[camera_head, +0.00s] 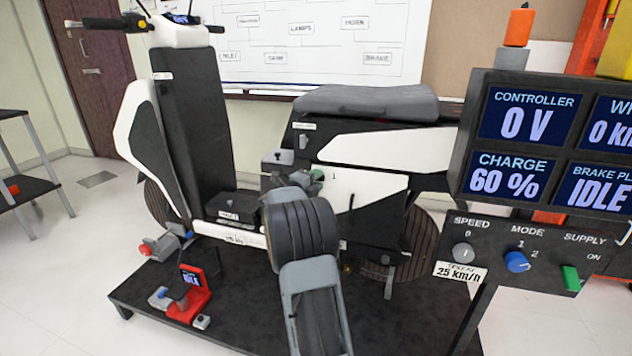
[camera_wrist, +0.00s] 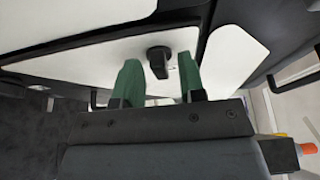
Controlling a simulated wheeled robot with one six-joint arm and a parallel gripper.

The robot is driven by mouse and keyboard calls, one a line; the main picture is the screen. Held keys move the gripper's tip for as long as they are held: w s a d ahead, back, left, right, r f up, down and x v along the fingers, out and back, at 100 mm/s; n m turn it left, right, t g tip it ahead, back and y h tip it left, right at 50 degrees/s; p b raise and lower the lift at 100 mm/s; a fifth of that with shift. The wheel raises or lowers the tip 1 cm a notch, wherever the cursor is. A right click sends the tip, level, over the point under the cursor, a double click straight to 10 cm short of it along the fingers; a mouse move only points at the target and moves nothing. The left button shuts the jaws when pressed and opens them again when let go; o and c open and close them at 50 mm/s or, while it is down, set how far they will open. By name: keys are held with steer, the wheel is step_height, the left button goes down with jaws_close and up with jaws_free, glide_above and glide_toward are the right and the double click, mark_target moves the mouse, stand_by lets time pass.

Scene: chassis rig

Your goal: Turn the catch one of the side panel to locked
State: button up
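The side panel (camera_head: 372,184) is a white panel low on the scooter's side, under the seat; it also fills much of the wrist view (camera_wrist: 85,62). A black catch knob (camera_wrist: 158,60) stands out from the panel in the wrist view. My gripper (camera_head: 317,176) is at the panel. In the wrist view my gripper (camera_wrist: 157,80) has its two green fingers apart, one on each side of the knob, with visible gaps and nothing held. Small marks sit on the panel right of the knob, too small to read. The head view does not show the knob clearly.
The scooter stands on a black platform (camera_head: 250,300). A red stand with a small screen (camera_head: 193,290) is at its front left. A console with displays and switches (camera_head: 540,170) stands close on the right. The seat (camera_head: 368,102) is above the panel.

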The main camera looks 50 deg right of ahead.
jaws_close()
steer(key=shift+n, duration=0.3)
steer(key=n, duration=0.1)
steer(key=n+h, duration=0.1)
steer(key=n, duration=0.1)
steer(key=n+t, duration=0.1)
steer(key=shift+f+n+h, duration=0.25)
steer(key=shift+n+h, duration=0.15)
steer(key=n+t, duration=0.1)
steer(key=n, duration=0.1)
steer(key=n+t+h+b, duration=0.1)
steer(key=n, duration=0.2)
steer(key=shift+s+f+b, duration=0.1)
steer(key=shift+b, duration=0.2)
steer(key=shift+s+d+n+t+y+b, duration=0.15)
steer(key=shift+n+t+b, duration=0.25)
steer(key=shift+n+t, duration=1.05)
steer(key=shift+w+a+n+t+y+b, duration=0.15)
steer(key=shift+n+t+b, duration=0.3)
steer(key=shift+n, duration=2.05)
steer(key=shift+s+d+n+t+y+b, duration=0.3)
steer(key=shift+n+t, duration=0.7)
steer(key=shift+n, duration=0.95)
steer(key=shift+w+a+n, duration=0.15)
steer(key=shift+n, duration=0.15)
